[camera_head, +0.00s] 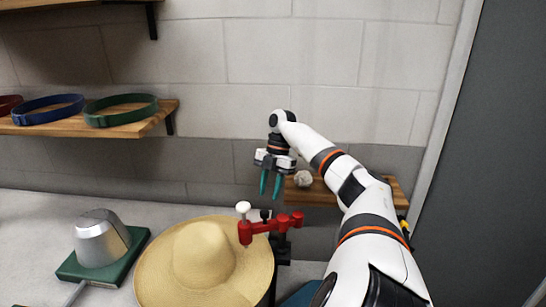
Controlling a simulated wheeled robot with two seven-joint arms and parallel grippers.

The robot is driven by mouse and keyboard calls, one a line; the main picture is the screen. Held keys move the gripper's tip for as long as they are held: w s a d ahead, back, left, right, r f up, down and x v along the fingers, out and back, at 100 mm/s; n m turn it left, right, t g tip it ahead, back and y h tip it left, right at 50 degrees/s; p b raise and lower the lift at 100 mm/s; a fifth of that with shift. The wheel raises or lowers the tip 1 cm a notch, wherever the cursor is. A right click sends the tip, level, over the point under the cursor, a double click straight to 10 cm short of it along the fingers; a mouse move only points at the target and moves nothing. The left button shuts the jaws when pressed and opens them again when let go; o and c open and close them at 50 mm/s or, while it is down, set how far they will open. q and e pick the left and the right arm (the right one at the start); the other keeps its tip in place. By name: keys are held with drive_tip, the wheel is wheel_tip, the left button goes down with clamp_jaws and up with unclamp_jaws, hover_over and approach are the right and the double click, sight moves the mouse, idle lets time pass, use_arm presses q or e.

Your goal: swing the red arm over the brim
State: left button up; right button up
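A straw hat (200,255) with a wide brim lies at the bottom centre, crown up. The red arm (262,227) is at the brim's right edge. Its left end, below a white knob (243,207), overlaps the brim in the picture; its right end is at a dark post (282,247) beside the hat. I cannot tell whether the arm touches the brim. My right gripper (270,190) has teal fingers pointing down with a gap between them. It is open and empty, above and behind the red arm, apart from it. My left gripper is not in view.
A grey metal block on a green base (130,257) stands left of the hat. A shelf (150,122) with belts is on the wall at left. A small wooden shelf (320,194) with a pale round object (303,178) is behind my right gripper.

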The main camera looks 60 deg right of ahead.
drive_tip(key=v, duration=0.6)
drive_tip(key=shift+p, duration=0.4)
